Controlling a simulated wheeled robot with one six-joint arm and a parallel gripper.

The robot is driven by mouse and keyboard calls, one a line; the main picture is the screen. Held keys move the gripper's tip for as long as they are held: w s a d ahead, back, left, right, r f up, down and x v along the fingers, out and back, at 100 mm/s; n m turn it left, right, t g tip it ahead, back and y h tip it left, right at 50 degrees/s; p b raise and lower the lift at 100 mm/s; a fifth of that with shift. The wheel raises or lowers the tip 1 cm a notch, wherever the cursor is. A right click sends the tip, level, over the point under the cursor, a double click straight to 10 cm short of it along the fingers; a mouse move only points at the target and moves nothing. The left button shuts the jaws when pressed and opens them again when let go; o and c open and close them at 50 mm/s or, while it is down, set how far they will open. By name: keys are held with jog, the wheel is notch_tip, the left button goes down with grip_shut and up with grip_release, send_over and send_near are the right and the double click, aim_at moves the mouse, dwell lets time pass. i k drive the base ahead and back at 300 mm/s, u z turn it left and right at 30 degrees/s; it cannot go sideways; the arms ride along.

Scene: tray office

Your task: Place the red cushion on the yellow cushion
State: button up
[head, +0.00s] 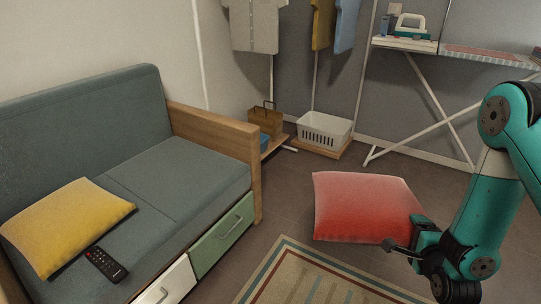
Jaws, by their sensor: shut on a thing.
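The red cushion (362,205) is held in the air in the right half of the head view, to the right of the sofa. My gripper (408,236) is shut on its lower right edge; the fingertips are partly hidden by the cushion. The yellow cushion (65,225) lies on the left part of the sofa seat, partly leaning toward the backrest. The red cushion is well apart from the yellow cushion.
A black remote (106,264) lies on the seat in front of the yellow cushion. The grey sofa (180,178) has a wooden armrest (212,135) on its right side. A striped rug (310,280) covers the floor. A white basket (323,130) and an ironing board (480,52) stand behind.

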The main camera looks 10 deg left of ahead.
aim_at(56, 205)
jog(key=u, duration=1.55)
